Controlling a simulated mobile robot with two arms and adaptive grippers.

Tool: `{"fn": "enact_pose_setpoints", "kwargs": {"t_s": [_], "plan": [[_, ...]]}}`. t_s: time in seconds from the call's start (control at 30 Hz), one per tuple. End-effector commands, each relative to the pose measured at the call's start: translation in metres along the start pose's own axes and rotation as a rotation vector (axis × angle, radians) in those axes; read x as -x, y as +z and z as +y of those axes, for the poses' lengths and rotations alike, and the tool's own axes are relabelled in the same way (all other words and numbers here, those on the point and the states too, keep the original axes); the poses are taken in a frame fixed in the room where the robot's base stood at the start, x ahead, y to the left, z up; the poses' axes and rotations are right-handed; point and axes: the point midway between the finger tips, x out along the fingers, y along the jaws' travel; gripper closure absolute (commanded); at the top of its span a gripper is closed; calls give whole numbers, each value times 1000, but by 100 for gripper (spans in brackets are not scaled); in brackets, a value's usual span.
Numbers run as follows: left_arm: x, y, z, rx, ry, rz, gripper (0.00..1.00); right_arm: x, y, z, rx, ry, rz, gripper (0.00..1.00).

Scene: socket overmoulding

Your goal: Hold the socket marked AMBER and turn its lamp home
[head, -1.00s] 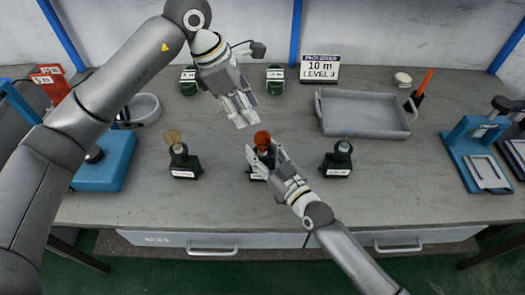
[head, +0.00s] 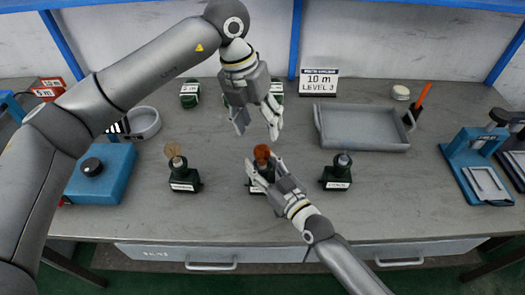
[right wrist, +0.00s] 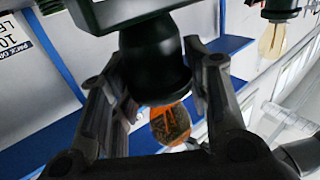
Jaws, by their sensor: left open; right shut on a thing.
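The middle socket (head: 257,188) is dark green with an amber-orange lamp (head: 262,153) upright in its top. Its white label is partly covered and I cannot read it. My right gripper (head: 263,170) is shut on this socket from the front right. In the right wrist view the fingers stand on both sides of the dark socket body (right wrist: 152,50), with the orange lamp (right wrist: 170,125) showing beyond it. My left gripper (head: 257,132) is open and empty, fingers spread and pointing down, above and slightly behind the lamp without touching it.
A grey tray (head: 362,147) lies at back right. A blue device (head: 105,185) and round dish (head: 144,124) are at left. A sign (head: 319,82) stands behind.

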Motion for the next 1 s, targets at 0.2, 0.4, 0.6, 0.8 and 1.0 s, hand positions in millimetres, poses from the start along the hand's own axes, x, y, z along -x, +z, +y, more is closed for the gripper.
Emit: {"fn": "enact_pose_setpoints", "kwargs": {"t_s": [0.2,0.4,0.6,0.8,1.0], "plan": [[1,3,-5,322,44,14,40,0,0,0,0,0,0,83],[1,5,-8,626,90,13,40,0,0,0,0,0,0,83],[2,8,-9,933,139,-7,40,0,0,0,0,0,0,83],[4,11,-8,1222,183,-42,40,0,0,0,0,0,0,83],[6,12,-7,1411,208,-73,40,0,0,0,0,0,0,83]]}}
